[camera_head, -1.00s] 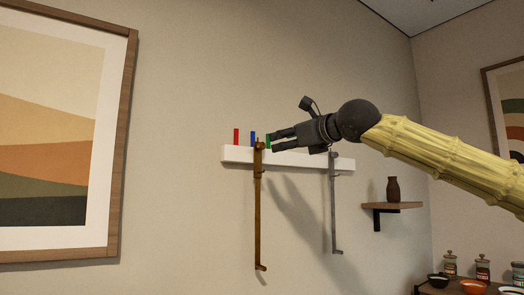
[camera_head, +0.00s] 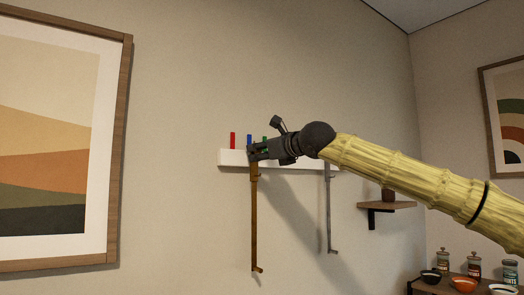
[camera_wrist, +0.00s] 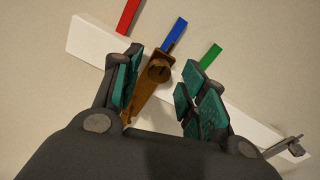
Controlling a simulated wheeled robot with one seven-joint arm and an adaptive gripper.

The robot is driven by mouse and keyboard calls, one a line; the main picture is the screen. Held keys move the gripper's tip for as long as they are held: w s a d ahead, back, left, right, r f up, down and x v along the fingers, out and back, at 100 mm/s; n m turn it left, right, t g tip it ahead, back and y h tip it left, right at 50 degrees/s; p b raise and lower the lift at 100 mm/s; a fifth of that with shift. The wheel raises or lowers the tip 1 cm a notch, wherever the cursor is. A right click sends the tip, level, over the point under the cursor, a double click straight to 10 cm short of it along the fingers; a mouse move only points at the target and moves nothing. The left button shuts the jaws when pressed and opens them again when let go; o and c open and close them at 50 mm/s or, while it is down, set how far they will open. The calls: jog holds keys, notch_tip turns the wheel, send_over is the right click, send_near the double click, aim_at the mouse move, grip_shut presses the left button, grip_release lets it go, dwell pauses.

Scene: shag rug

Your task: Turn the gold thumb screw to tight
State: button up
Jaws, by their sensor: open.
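The gold thumb screw (camera_wrist: 159,68) is a round bronze-gold knob at the top of a matching arm (camera_head: 254,225) that hangs down from a white wall rail (camera_head: 232,158). In the wrist view it lies between the two green-padded fingers of my gripper (camera_wrist: 160,72), with visible space on each side. My gripper (camera_head: 252,152) is open and at the rail in the head view, where it hides most of the knob. Whether the fingers reach fully around the knob's depth, I cannot tell.
Red (camera_head: 233,141), blue (camera_head: 249,140) and green (camera_head: 265,140) markers stand along the rail's top. A silver fixture (camera_head: 328,210) hangs to the right. Farther right are a small shelf (camera_head: 398,205) and a counter with jars and bowls. A framed picture (camera_head: 126,120) is at left.

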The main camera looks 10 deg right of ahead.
jog(key=shift+s+d+r, duration=0.1)
jog(key=shift+s+r, duration=0.1)
jog(key=shift+s, duration=0.2)
jog(key=c, duration=0.4)
grip_shut()
jog(key=shift+m+b, duration=0.4)
jog(key=shift+b, duration=0.1)
jog(key=m+b, duration=0.7)
jog(key=shift+f, duration=0.2)
jog(key=m+b, duration=0.4)
jog(key=m, duration=0.1)
jog(key=m+b, duration=0.4)
jog(key=shift+r+m, duration=0.2)
jog(key=shift+m, duration=0.2)
jog(key=shift+r, duration=0.1)
